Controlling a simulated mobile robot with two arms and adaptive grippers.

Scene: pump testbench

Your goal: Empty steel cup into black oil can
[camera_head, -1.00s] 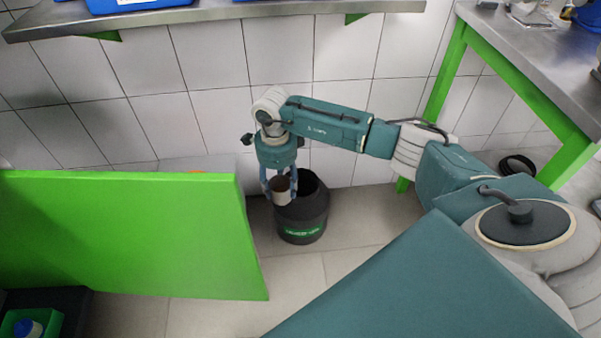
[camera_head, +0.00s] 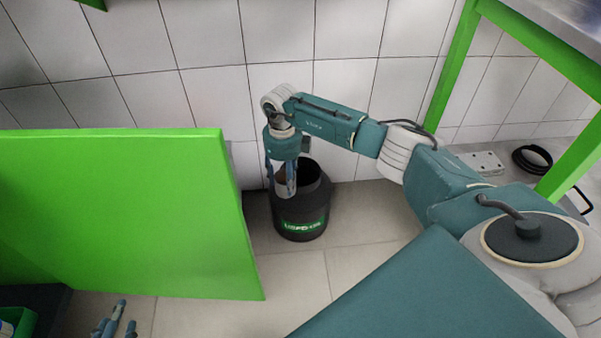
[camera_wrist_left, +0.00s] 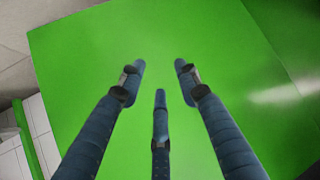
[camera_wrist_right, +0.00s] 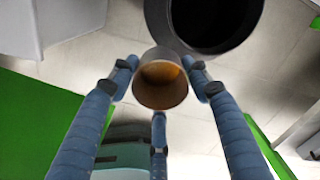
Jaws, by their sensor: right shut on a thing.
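The steel cup (camera_wrist_right: 161,96) is held between the fingers of my right gripper (camera_head: 284,190). In the right wrist view its mouth faces the camera, with brownish orange inside. The black oil can (camera_head: 301,214) stands upright on the floor with its wide mouth open. The can's dark opening also shows in the right wrist view (camera_wrist_right: 212,22), just beyond the cup. In the head view the cup and fingers overlap the can's left rim; I cannot tell exactly how far the cup is tilted. My left gripper (camera_wrist_left: 160,65) is open and empty, in front of a green panel.
A large green panel (camera_head: 120,215) stands left of the can. A green-legged metal table (camera_head: 566,35) is at the right, with a black coiled item (camera_head: 532,158) near its leg. A tiled wall is behind. Bare floor lies in front of the can.

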